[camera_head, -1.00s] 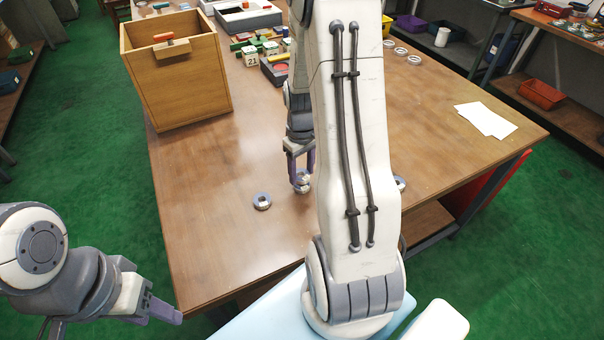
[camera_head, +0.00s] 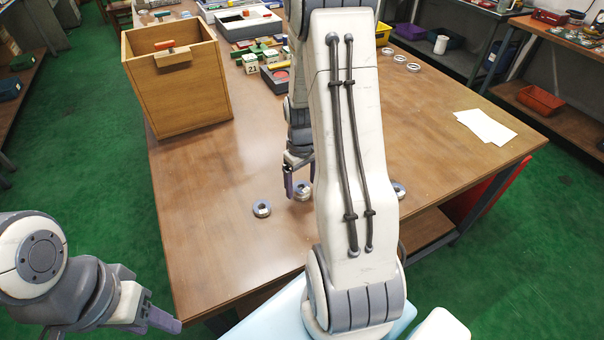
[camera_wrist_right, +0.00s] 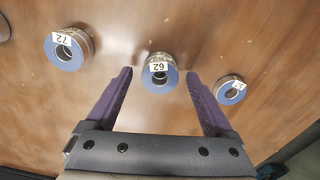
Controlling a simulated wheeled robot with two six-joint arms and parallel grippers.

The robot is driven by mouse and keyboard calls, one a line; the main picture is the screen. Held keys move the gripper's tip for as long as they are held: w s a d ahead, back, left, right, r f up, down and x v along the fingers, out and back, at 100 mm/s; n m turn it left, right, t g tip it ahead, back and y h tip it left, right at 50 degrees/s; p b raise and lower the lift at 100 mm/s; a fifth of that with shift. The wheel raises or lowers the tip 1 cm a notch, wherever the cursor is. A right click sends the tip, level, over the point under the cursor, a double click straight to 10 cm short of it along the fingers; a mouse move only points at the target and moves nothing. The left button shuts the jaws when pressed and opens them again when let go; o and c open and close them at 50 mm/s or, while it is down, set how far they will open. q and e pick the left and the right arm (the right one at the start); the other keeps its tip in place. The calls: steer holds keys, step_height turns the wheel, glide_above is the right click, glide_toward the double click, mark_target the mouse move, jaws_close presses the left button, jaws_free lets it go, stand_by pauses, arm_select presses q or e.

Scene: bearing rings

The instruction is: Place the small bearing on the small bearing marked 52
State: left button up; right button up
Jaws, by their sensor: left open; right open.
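Three bearings with blue faces, metal rings and white number labels lie in a row in the right wrist view. The left one (camera_wrist_right: 68,49) reads 72, the middle one (camera_wrist_right: 160,73) reads 62, and the right one (camera_wrist_right: 230,89) appears to read 52. In the head view they are the left (camera_head: 262,209), middle (camera_head: 303,191) and right (camera_head: 399,191) bearings, the right one partly behind my arm. My right gripper (camera_wrist_right: 160,73) is open, its fingers to either side of the middle bearing in the picture. My left gripper (camera_head: 158,318) is open and empty, left of the table.
Loose metal rings (camera_head: 400,58) lie at the table's back right. A wooden box (camera_head: 185,90) stands at the back left, beside blocks (camera_head: 250,64) and trays. White paper (camera_head: 485,127) lies at the right. The wooden table (camera_head: 200,230) is clear at front left.

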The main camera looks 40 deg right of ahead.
mark_target(302, 187)
step_height(302, 187, up, 12)
steer(key=s+a+r+n, duration=0.1)
steer(key=a+r+n, duration=0.1)
steer(key=a, duration=0.8)
steer(key=s+a+r+n, duration=0.1)
steer(key=s+a+n, duration=0.1)
steer(key=a, duration=0.8)
steer(key=s+a+r+n+y, duration=0.1)
steer(key=s+a+n, duration=0.2)
steer(key=s+a, duration=0.7)
steer(key=s, duration=0.3)
steer(key=shift+s+a+p, duration=0.15)
steer(key=shift+a+p, duration=0.2)
steer(key=shift+a, duration=0.05)
